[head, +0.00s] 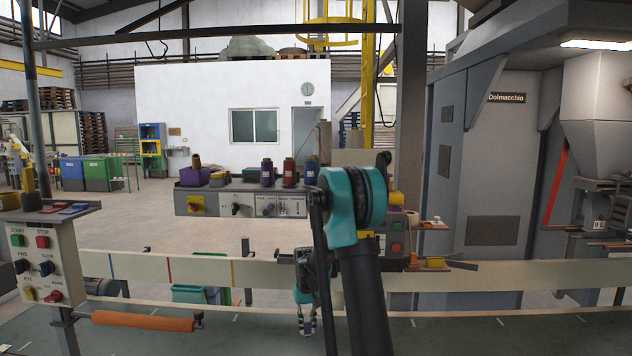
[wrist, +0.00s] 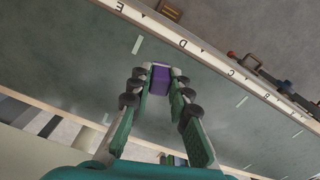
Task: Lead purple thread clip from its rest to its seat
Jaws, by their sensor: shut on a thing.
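The purple thread clip (wrist: 160,80) sits between the fingertips of my gripper (wrist: 158,84) in the wrist view, with both fingers closed on its sides. In the head view my gripper (head: 305,318) points down over the dark green belt, low in the picture, and the clip shows only as a small purple patch (head: 308,330) at its tips. The clip looks held above the belt, but its height is hard to judge. I cannot make out the clip's rest or its seat with certainty.
A pale rail (wrist: 205,55) with letters runs along the belt (wrist: 225,120). Behind the belt stands a grey control box (head: 243,202) with thread spools on top. A control post (head: 42,255) and orange roller (head: 142,321) are at left. My arm hides part of the middle.

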